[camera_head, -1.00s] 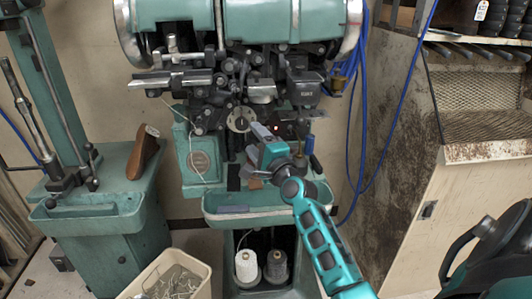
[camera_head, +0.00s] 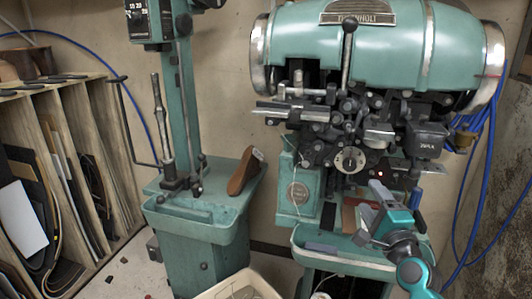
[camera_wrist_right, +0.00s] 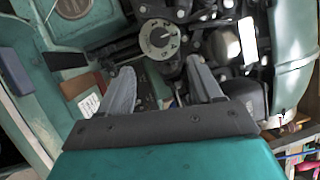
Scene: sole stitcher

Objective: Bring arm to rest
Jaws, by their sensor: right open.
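My right gripper (camera_head: 376,205) is in the lower right of the head view, in front of the green sole stitcher (camera_head: 375,40) and just above its front tray (camera_head: 340,262). In the right wrist view my right gripper (camera_wrist_right: 160,88) has its two grey fingers spread apart with nothing between them. Beyond the fingers are the stitcher's round dial (camera_wrist_right: 158,39) and dark mechanism. Whether the fingers touch the machine I cannot tell. My left gripper is not in view.
A green stand (camera_head: 195,215) to the left holds a brown wooden shoe form (camera_head: 245,172). A cream bin (camera_head: 238,286) is on the floor. A rack of sheets (camera_head: 60,170) lines the left wall. Blue cables (camera_head: 487,170) hang right of the stitcher.

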